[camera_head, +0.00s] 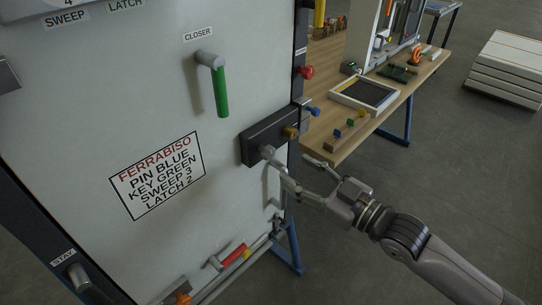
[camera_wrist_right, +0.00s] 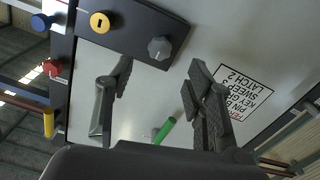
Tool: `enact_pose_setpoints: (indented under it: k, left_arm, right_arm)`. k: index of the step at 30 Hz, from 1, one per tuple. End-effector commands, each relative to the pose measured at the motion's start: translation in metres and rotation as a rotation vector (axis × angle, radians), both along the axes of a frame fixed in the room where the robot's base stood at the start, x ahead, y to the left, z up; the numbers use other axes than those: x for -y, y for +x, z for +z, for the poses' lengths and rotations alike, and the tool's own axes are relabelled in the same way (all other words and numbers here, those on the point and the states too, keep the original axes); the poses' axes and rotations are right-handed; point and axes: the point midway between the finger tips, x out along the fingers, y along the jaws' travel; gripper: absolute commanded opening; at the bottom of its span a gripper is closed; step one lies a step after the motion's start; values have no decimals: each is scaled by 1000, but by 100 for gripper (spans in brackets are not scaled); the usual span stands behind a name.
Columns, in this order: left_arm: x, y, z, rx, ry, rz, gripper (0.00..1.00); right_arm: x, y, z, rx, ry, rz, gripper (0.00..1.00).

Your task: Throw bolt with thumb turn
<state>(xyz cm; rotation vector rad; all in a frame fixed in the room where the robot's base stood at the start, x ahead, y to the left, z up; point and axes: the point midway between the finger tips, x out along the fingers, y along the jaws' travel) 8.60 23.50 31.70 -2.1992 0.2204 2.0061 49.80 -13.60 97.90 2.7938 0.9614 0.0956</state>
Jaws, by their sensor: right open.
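The thumb turn is a grey ridged knob (camera_wrist_right: 159,48) on the dark lock box (camera_head: 262,146) at the door's right edge. A brass key cylinder (camera_head: 290,132) sits beside it; it looks yellow in the wrist view (camera_wrist_right: 99,22). My right gripper (camera_head: 287,157) is open and empty in front of the box. In the wrist view its fingers (camera_wrist_right: 160,70) are spread wide to either side of the knob's line, with the knob just beyond the tips and apparently untouched. In the head view one fingertip overlaps the knob's area, so contact cannot be told there. My left gripper is not in view.
The grey door panel (camera_head: 90,120) carries a green lever (camera_head: 220,90) labelled CLOSER and a sign (camera_head: 157,175). A blue pin (camera_head: 311,110) and red knob (camera_head: 306,72) project at the edge. A wooden workbench (camera_head: 350,145) with trays stands behind. Open floor lies to the right.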

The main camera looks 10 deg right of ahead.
Motion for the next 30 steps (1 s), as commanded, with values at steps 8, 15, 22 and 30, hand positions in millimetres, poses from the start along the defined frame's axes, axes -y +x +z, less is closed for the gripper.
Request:
enact_pose_setpoints:
  k: [8, 15, 22, 30]
  left_arm:
    - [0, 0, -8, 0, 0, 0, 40]
    - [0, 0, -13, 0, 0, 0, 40]
    - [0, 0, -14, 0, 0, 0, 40]
    - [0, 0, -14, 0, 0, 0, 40]
  right_arm:
    - [-33, 44, 0, 3, 3, -1, 48]
    - [-51, 66, 0, 2, 1, -1, 48]
    - [-55, 70, 0, 0, -1, 0, 48]
    - [-54, 70, 0, 0, -1, 0, 40]
